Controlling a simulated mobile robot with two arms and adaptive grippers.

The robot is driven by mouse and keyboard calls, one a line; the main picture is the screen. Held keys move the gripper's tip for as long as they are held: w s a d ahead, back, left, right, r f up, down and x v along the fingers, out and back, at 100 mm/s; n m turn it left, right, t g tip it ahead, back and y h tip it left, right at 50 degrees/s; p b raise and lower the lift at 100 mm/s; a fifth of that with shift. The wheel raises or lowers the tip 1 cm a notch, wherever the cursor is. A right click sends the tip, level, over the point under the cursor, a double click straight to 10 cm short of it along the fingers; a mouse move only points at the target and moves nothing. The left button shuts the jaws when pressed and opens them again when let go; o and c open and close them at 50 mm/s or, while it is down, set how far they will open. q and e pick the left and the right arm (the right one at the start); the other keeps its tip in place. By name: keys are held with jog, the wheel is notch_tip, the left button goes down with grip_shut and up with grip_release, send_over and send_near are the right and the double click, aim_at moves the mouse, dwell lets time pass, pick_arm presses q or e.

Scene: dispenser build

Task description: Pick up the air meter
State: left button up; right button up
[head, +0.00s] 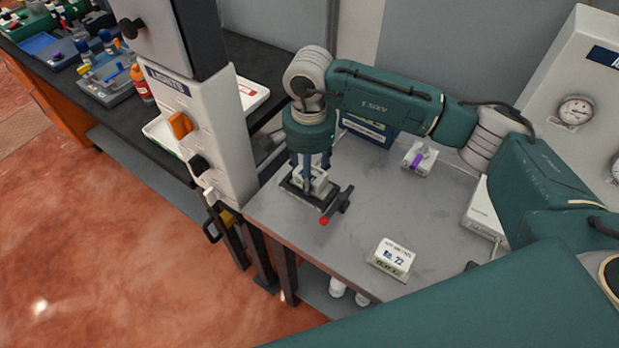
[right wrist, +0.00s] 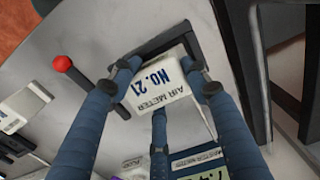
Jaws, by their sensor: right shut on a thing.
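The air meter (right wrist: 158,82) is a small white block marked "AIR METER NO. 21" in the right wrist view. In the head view it shows as a small white block (head: 316,181) at a dark fixture (head: 303,196) on the grey table. My right gripper (head: 311,166) points down over the fixture, its blue fingers closed around the meter; the fingers (right wrist: 165,85) also show in the right wrist view. I cannot tell whether the meter rests in the fixture or is just above it. My left gripper is out of view.
A red-tipped lever (head: 324,220) sticks out beside the fixture. A white block marked 22 (head: 391,259) lies at the table's front, and a white block with a purple part (head: 419,159) lies behind. A white dispenser column (head: 205,130) stands close at left.

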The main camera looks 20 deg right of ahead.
jog(key=shift+s+d+f, duration=0.1)
jog(key=shift+s+f, duration=0.05)
jog(key=shift+s, duration=0.1)
